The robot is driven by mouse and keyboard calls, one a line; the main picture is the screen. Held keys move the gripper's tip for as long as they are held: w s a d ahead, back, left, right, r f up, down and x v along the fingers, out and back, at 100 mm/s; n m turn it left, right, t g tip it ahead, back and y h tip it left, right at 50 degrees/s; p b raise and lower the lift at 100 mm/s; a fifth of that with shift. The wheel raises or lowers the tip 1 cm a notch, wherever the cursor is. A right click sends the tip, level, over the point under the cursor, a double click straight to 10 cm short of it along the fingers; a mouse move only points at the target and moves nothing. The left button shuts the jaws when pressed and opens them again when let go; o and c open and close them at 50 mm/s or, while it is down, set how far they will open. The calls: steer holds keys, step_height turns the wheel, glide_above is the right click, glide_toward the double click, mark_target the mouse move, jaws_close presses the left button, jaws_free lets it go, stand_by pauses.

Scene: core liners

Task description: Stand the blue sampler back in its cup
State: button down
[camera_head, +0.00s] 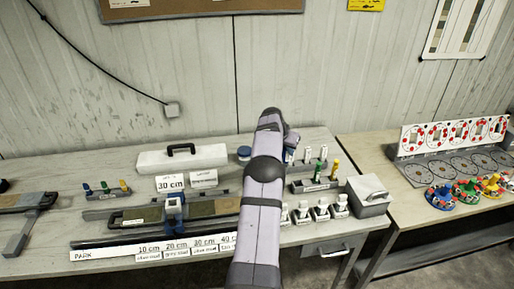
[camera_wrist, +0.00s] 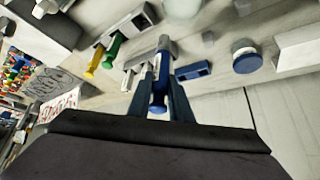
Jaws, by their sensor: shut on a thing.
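The blue sampler (camera_wrist: 158,94) is between the two fingers of my gripper (camera_wrist: 160,84) in the wrist view, and the gripper is shut on it. A grey cylindrical part (camera_wrist: 166,45) shows just beyond it; I cannot tell if it belongs to the sampler or is a cup. In the head view my arm hides most of the gripper, and a bit of blue (camera_head: 290,154) shows beside it. The grey holder (camera_head: 315,186) carries a green sampler (camera_head: 322,164) and a yellow sampler (camera_head: 334,169). I cannot make out the blue sampler's own cup.
A grey lidded box (camera_head: 369,197) stands right of the holder, near several white-topped containers (camera_head: 321,210). A round blue-lidded jar (camera_wrist: 246,58) and a small blue block (camera_wrist: 193,71) lie near the gripper. A white case (camera_head: 182,158) lies at the back left.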

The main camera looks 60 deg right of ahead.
steer(key=s+d+m, duration=0.1)
steer(key=s+d, duration=0.2)
steer(key=s, duration=0.2)
steer(key=shift+s+f+g, duration=0.25)
steer(key=shift+f+g, duration=0.05)
steer(key=shift+f, duration=0.1)
steer(key=shift+f, duration=0.15)
step_height(320, 180, down, 10)
steer(key=b, duration=0.6)
stand_by(0.6)
steer(key=shift+f, duration=0.1)
steer(key=c, duration=1.5)
jaws_free()
steer(key=shift+c, duration=0.2)
